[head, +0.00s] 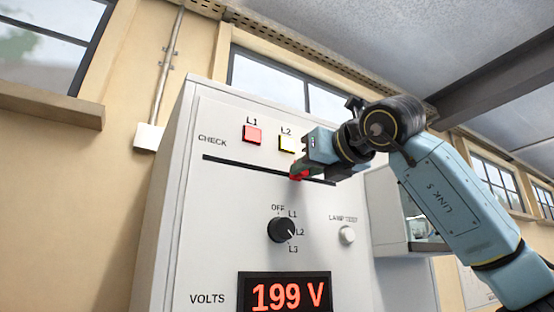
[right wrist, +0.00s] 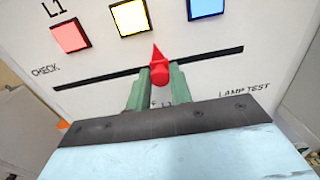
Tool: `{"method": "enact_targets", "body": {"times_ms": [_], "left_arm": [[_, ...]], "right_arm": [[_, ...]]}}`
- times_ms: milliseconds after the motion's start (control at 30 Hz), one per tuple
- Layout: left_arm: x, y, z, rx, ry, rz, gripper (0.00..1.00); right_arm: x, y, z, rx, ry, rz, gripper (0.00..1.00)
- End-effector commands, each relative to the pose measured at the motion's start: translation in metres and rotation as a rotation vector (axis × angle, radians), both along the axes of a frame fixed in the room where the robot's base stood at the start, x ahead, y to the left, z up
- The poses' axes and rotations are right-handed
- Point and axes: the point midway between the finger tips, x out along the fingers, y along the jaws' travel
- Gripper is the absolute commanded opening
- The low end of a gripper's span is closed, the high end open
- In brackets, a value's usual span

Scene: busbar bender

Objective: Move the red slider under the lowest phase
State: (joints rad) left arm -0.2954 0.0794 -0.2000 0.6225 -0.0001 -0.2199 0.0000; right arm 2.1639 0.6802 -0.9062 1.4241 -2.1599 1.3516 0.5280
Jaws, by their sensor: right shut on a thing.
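The red slider (head: 298,176) sits in the dark horizontal slot (head: 240,166) of a white panel. In the right wrist view the slider (right wrist: 158,68) points up, roughly below the yellow L2 lamp (right wrist: 130,17) and slightly to its right. The red L1 lamp (right wrist: 70,37) is to the left and the blue lamp (right wrist: 205,8) to the right; my arm hides the blue one in the head view. My right gripper (right wrist: 158,80) is shut on the slider, one green finger on each side. The voltmeter (head: 284,294) reads 199 V. The selector knob (head: 281,229) points right and downward, near L2. My left gripper is out of view.
A white lamp test button (head: 347,235) is on the panel right of the knob. A grey cabinet (head: 405,215) stands behind to the right. The slot has free length on both sides of the slider.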

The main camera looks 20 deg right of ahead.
Motion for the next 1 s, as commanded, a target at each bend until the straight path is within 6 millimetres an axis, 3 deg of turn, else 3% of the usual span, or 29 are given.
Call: {"method": "enact_targets", "body": {"times_ms": [100,300,833,867,1000], "left_arm": [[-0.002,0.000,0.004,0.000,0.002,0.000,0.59],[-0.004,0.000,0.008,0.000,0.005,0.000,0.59],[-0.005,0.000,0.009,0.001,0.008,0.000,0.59],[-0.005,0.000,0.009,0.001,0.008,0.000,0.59],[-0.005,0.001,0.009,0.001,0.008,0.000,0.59]], "right_arm": [[0.003,-0.029,0.001,0.006,0.001,-0.003,0.00],[0.006,-0.058,0.001,0.003,-0.001,-0.003,0.00],[0.006,-0.070,0.002,0.002,-0.004,-0.005,0.00],[0.006,-0.070,0.002,0.002,-0.004,-0.006,0.25],[0.007,-0.069,0.002,0.002,-0.003,-0.005,0.42]]}}
